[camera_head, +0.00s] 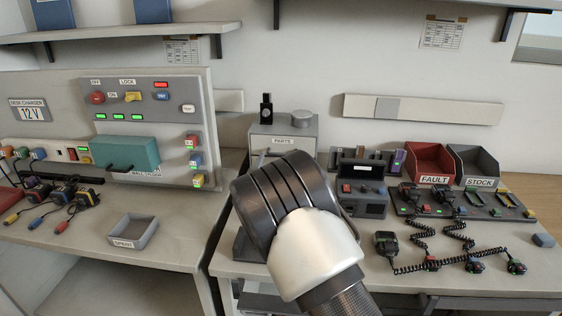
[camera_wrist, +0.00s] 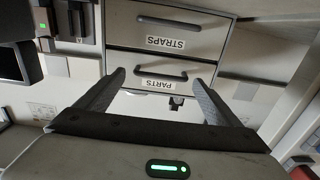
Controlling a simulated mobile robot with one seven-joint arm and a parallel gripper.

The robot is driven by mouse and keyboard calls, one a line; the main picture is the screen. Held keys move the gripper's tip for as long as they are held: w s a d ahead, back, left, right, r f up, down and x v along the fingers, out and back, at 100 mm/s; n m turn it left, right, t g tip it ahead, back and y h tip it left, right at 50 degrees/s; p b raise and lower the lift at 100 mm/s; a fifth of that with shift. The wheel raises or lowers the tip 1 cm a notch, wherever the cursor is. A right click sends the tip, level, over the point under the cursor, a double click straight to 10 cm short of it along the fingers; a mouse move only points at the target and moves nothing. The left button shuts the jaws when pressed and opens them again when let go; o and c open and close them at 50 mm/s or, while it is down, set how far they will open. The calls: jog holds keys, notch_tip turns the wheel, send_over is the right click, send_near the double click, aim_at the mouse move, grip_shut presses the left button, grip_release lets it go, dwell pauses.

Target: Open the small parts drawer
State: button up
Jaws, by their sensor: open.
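The small parts drawer (camera_head: 283,141), labelled PARTS, is the upper drawer of a small grey cabinet (camera_head: 300,128) at the back of the right bench. In the wrist view, which appears upside down, its front (camera_wrist: 185,73) and dark bar handle (camera_wrist: 150,72) show, and it looks shut. A second drawer labelled STRAPS (camera_wrist: 195,36) sits beneath it. My gripper (camera_wrist: 156,78) is open, its fingers spread toward the PARTS front with the handle showing between the tips. I cannot tell whether they touch it. In the head view my wrist hides the fingers and lower cabinet.
A black handset (camera_head: 266,108) and a grey round piece (camera_head: 304,117) stand on the cabinet. A radio unit (camera_head: 362,188), a red FAULT bin (camera_head: 431,160) and a STOCK bin (camera_head: 477,163) are to the right. Coiled-cord microphones (camera_head: 386,243) lie in front. A SPRINT-like labelled tray (camera_head: 134,229) sits left.

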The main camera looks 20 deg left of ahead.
jog(key=shift+w+a, duration=0.15)
jog(key=shift+w, duration=0.5)
jog(key=c, duration=1.3)
jog(key=b+v, duration=0.1)
jog(key=v, duration=1.1)
jog(key=shift+d, duration=0.2)
jog(key=o, duration=1.3)
jog(key=shift+s, duration=0.15)
